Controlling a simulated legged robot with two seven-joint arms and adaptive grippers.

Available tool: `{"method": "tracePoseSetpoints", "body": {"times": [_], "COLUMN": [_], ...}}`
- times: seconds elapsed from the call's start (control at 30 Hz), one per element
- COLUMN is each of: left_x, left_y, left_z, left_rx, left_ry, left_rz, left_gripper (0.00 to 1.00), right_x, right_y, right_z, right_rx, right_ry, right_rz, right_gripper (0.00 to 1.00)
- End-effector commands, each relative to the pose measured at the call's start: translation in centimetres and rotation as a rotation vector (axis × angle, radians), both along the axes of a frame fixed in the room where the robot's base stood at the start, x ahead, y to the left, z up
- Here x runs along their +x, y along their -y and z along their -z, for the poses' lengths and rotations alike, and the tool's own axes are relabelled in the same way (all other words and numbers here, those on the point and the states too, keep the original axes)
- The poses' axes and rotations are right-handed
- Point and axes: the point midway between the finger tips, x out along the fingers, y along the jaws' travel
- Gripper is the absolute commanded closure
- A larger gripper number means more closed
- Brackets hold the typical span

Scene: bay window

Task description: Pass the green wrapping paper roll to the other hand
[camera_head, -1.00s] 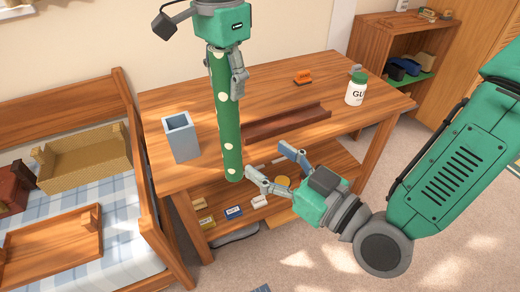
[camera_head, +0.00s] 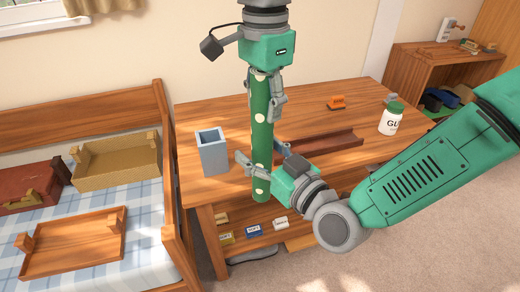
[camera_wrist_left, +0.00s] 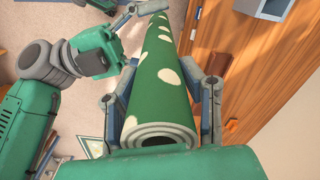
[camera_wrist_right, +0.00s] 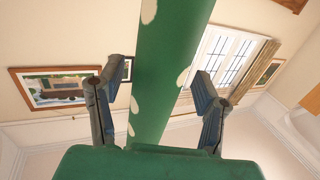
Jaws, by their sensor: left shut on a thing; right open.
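The green wrapping paper roll (camera_head: 262,130) with pale dots hangs upright in front of the table. My left gripper (camera_head: 266,100) is shut on its upper part; in the left wrist view the roll (camera_wrist_left: 160,90) lies between the fingers, its hollow end near the palm. My right gripper (camera_head: 262,160) is open around the lower part of the roll, one finger on each side. In the right wrist view the roll (camera_wrist_right: 170,70) passes between the spread fingers, with gaps visible on both sides.
A bed with baskets and trays is at left.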

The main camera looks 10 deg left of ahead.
Motion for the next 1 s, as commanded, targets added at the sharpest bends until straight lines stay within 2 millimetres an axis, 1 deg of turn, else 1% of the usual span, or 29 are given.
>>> {"method": "tracePoseSetpoints", "body": {"times": [0.1, 0.13, 0.17, 0.2, 0.27, 0.3, 0.4, 0.43, 0.47, 0.5, 0.83, 0.93, 1.0], "left_x": [0.0, 0.0, 0.0, 0.0, 0.0, 0.0, 0.1, 0.1, 0.1, 0.1, 0.0, 0.1, 0.1], "left_y": [0.0, 0.0, 0.0, 0.0, 0.0, 0.0, 0.0, 0.0, 0.0, 0.0, 0.0, 0.0, 0.0], "left_z": [0.0, 0.0, 0.0, 0.0, 0.0, 0.0, 0.0, 0.0, 0.0, 0.0, -0.2, -1.1, -2.2], "left_rx": [0.000, -0.001, 0.000, 0.000, -0.001, -0.001, -0.001, 0.000, 0.000, 0.000, -0.001, -0.001, -0.002], "left_ry": [0.000, 0.001, 0.000, 0.000, 0.001, 0.001, 0.002, 0.002, 0.002, 0.002, 0.001, 0.003, 0.005], "left_rz": [0.000, 0.000, 0.000, 0.000, 0.000, 0.000, 0.000, 0.000, 0.000, 0.000, 0.000, 0.000, 0.000], "left_gripper": [0.94, 0.94, 0.94, 0.94, 0.94, 0.94, 0.94, 0.58, 0.48, 0.41, 0.41, 0.41, 0.41], "right_x": [0.0, 0.0, 0.0, 0.0, 0.0, 0.0, -0.1, -0.1, -0.1, -0.1, 0.0, 0.0, 0.0], "right_y": [0.0, 0.0, 0.0, 0.0, 0.0, 0.0, 0.0, 0.0, 0.0, 0.0, 0.0, 0.0, 0.0], "right_z": [0.0, 0.0, 0.0, 0.0, 0.0, 0.0, 0.0, -0.1, -0.1, -0.1, 0.0, 0.0, -0.1], "right_rx": [0.000, 0.000, 0.000, 0.000, 0.000, 0.000, -0.001, 0.000, 0.000, 0.000, 0.000, 0.000, 0.000], "right_ry": [0.000, 0.000, 0.000, 0.000, 0.000, 0.000, 0.001, 0.001, 0.001, 0.001, 0.001, 0.001, 0.001], "right_rz": [0.000, 0.000, 0.000, 0.000, -0.001, -0.001, -0.002, -0.002, -0.002, -0.002, -0.001, 0.000, 0.000], "right_gripper": [0.41, 0.48, 0.58, 0.72, 0.94, 1.00, 1.00, 1.00, 1.00, 1.00, 1.00, 1.00, 1.00]}}
